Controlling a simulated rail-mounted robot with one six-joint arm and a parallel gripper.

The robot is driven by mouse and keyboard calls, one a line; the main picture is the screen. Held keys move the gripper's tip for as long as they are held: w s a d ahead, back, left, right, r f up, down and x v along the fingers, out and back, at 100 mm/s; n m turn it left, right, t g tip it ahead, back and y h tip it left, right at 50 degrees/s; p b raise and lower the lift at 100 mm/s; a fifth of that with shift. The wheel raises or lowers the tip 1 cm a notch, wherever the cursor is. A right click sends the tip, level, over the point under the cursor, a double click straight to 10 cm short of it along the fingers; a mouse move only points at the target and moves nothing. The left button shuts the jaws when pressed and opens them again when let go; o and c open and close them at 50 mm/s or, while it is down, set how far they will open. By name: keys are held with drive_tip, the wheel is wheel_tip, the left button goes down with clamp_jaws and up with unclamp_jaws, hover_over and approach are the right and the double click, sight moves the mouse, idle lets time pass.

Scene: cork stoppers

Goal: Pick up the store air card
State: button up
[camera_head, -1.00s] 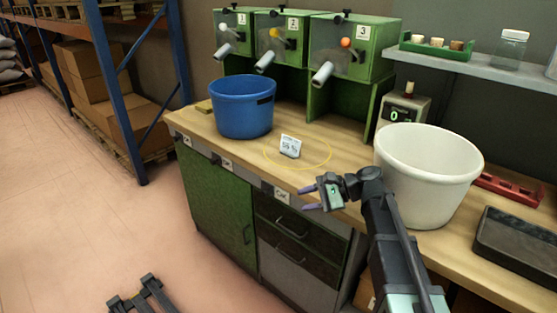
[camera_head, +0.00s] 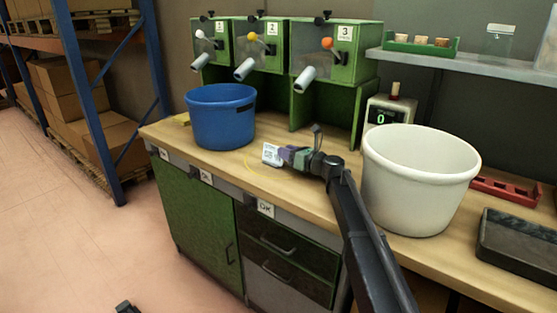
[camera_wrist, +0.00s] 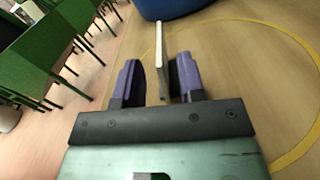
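A small white card (camera_head: 271,154) with dark print too small to read stands upright on the wooden bench top, in front of the blue tub. In the wrist view the card (camera_wrist: 160,50) is seen edge-on. My gripper (camera_head: 287,155) reaches in low from the right, its purple fingers at the card. In the wrist view my gripper (camera_wrist: 158,75) is open, with one finger on either side of the card's near end. A gap shows on the left finger's side; the right finger is very close to the card, and contact cannot be told.
The blue tub (camera_head: 221,117) stands behind the card, and a white tub (camera_head: 417,183) stands to the right of my arm. Green dispensers (camera_head: 335,55) line the back. A yellow ring (camera_wrist: 296,160) is marked on the bench around the card.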

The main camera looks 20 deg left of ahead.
sight(273, 155)
drive_tip(key=x, duration=0.3)
drive_tip(key=shift+a, duration=0.15)
clamp_jaws()
